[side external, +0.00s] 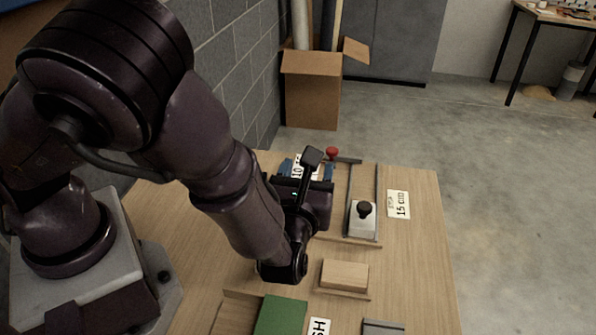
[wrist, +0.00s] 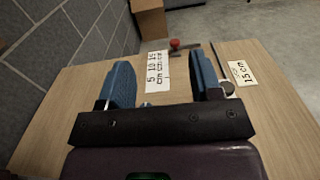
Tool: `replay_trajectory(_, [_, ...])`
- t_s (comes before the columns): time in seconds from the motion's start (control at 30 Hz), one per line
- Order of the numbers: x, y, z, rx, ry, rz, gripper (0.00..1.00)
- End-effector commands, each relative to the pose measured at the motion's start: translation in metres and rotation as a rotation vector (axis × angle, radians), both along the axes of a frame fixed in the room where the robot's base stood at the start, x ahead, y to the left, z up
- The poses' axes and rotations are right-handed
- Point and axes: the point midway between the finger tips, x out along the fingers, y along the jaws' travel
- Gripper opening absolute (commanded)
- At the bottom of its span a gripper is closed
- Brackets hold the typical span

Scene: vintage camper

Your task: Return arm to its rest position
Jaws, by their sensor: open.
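My arm reaches over the wooden table (side external: 420,275). My gripper (side external: 307,168) is above the far part of the table, with its blue fingers pointing away from my base. In the wrist view my gripper (wrist: 160,82) has its two blue fingers wide apart with nothing between them. Beyond the fingers lies a white card (wrist: 157,71) marked 5, 10, 15 cm. The wrist body hides part of the table in the side view.
A metal plate with a black knob (side external: 364,209) sits between rails, beside a 15 cm card (side external: 398,204). A red knob (side external: 331,153) is at the far edge. A wooden block (side external: 345,275) and green piece (side external: 281,316) are nearer. A block wall (side external: 228,60) stands left.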

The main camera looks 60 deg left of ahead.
Motion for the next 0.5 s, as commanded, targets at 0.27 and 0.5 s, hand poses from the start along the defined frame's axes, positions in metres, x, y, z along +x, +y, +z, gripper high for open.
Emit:
replay_trajectory(0.27, [-0.016,0.004,0.007,0.0,0.0,0.0,0.59])
replay_trajectory(0.5, [-0.016,0.004,0.007,-0.001,-0.001,0.0,0.59])
